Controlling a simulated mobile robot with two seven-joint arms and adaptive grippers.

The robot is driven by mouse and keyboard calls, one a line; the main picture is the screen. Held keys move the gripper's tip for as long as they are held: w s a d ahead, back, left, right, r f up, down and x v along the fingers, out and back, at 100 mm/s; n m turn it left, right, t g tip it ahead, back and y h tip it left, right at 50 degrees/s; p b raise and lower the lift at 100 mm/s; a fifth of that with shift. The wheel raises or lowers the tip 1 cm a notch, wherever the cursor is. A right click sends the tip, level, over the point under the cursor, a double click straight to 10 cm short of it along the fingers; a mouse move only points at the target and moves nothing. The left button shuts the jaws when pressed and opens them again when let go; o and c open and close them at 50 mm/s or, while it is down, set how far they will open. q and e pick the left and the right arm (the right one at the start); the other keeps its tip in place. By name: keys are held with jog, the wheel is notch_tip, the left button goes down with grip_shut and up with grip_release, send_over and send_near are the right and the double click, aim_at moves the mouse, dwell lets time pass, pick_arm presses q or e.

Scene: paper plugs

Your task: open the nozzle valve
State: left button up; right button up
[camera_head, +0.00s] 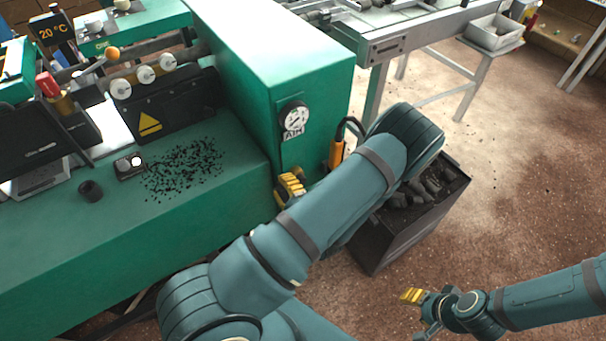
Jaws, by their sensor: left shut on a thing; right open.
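My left gripper (290,187), with yellow fingers, is at the front side of the green machine (310,75), just below the round white gauge marked AIR (294,117). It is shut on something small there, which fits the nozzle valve. The fingers and my arm hide the valve, so its handle position cannot be seen. An orange tool (336,152) with a black cable hangs to the right of the gripper, partly behind my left arm. My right gripper (417,312) is open and empty, low over the floor at the bottom right.
A black bin (372,245) of dark chunks stands on the floor behind my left arm. Floor at right is mostly free.

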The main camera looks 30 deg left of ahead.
pick_arm(q)
jog(key=shift+f+n, duration=0.4)
jog(key=shift+n, duration=0.3)
jog(key=shift+f, duration=0.1)
jog(key=shift+f+n, duration=0.55)
jog(key=shift+n, duration=0.55)
jog(key=o, duration=0.9)
jog(key=shift+s, duration=0.1)
jog(key=shift+v, duration=1.95)
